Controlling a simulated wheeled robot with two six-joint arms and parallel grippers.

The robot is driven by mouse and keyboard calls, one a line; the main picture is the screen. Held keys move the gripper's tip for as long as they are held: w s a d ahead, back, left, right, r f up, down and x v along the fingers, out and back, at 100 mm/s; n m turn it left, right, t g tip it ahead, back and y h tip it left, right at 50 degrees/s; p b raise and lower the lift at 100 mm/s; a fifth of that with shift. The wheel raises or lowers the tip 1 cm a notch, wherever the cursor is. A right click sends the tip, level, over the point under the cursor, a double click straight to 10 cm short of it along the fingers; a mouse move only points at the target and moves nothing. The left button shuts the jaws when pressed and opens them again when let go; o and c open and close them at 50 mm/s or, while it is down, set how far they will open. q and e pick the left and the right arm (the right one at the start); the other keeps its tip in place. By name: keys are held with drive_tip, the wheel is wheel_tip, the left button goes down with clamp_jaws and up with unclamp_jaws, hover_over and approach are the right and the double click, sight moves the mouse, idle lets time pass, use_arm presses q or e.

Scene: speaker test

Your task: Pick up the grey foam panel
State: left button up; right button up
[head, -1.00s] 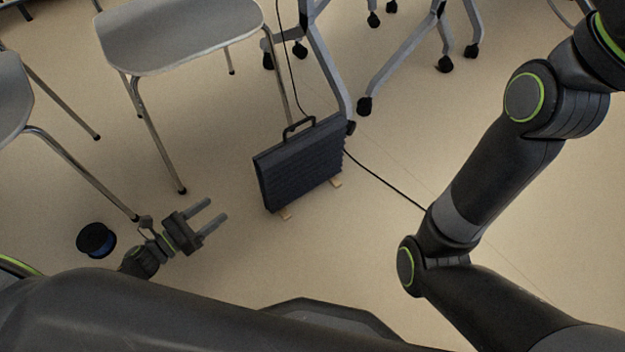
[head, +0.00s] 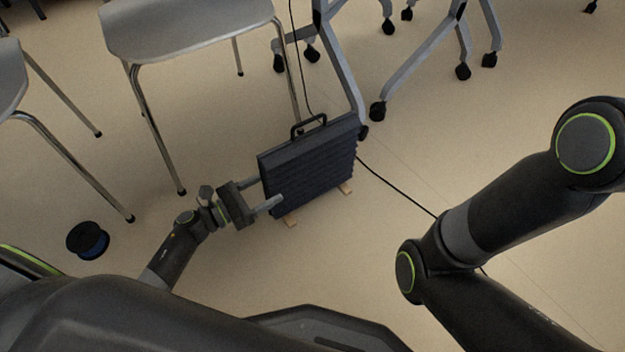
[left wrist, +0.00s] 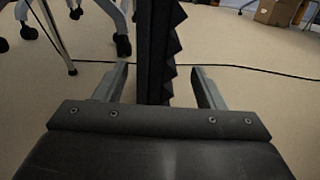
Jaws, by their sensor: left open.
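The grey foam panel (head: 310,170) stands upright on small wooden feet on the floor, with a dark handle on its top edge and a ridged face. My left gripper (head: 268,192) is open at the panel's left edge. In the left wrist view the panel (left wrist: 158,50) shows edge-on between the two open fingers (left wrist: 160,88), with a gap on each side. Its ridges face right there. The lower part of the panel is hidden by the gripper body. My right gripper is out of view; only my right arm shows.
A chair (head: 190,30) stands behind the panel, and another chair (head: 12,75) is at the left. Wheeled table legs (head: 340,65) are close behind. A black cable (head: 395,185) runs along the floor. A dark blue spool (head: 88,240) lies at the left. Floor in front is clear.

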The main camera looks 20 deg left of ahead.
sight(283, 178)
use_arm(q)
drive_tip(key=b+x, duration=0.2)
drive_tip(key=x, duration=0.2)
drive_tip(key=shift+w+d, duration=0.1)
drive_tip(key=shift+w, duration=0.3)
drive_tip(key=shift+w+d+r, duration=0.15)
drive_tip(key=shift+w+d, duration=0.2)
drive_tip(key=c, duration=1.4)
drive_tip(key=shift+r, duration=0.1)
